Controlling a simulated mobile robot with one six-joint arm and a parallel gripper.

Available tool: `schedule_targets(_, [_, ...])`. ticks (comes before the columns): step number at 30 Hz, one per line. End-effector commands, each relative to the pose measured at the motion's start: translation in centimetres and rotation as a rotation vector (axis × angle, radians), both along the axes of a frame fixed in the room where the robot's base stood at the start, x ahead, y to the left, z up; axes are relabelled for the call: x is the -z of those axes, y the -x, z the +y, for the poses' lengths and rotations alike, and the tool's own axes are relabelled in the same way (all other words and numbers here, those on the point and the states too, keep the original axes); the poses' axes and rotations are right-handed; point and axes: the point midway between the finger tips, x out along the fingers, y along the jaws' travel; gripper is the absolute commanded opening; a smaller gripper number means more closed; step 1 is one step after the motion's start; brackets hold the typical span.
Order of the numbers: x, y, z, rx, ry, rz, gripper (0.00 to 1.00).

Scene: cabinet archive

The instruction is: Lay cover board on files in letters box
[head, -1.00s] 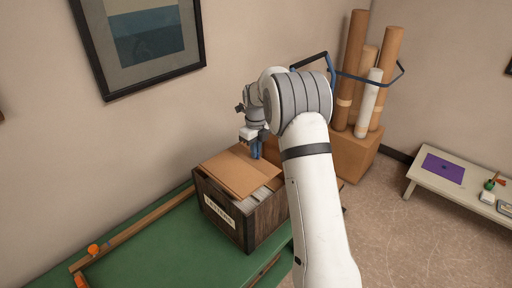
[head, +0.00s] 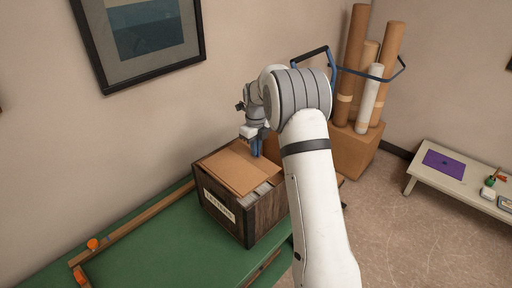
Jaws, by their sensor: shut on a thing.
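The cover board (head: 236,168) is a flat brown cardboard sheet over the open top of the letters box. The letters box (head: 226,218) is dark wood with a pale label on its front, and stands on the green surface. The files (head: 252,196) show as pale edges along the box's front right, uncovered by the board. My gripper (head: 257,151) is shut on the board at its back right edge, pointing down. The board lies about level with the rim; I cannot tell whether it rests on the files. My arm hides the box's right side.
The green surface (head: 158,243) is clear in front of the box. A wooden rail with orange knobs (head: 93,244) lies at left. The wall with a framed picture (head: 150,42) is close behind. Tall cardboard tubes (head: 352,62) stand at back right, and a low white table (head: 464,180) at far right.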

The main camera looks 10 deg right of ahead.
Motion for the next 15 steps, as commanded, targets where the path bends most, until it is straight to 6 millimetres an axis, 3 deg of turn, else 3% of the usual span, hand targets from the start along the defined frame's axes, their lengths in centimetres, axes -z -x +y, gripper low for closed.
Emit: schedule_targets(15, [2.8,0.0,-0.1,0.002,0.000,0.001,0.00])
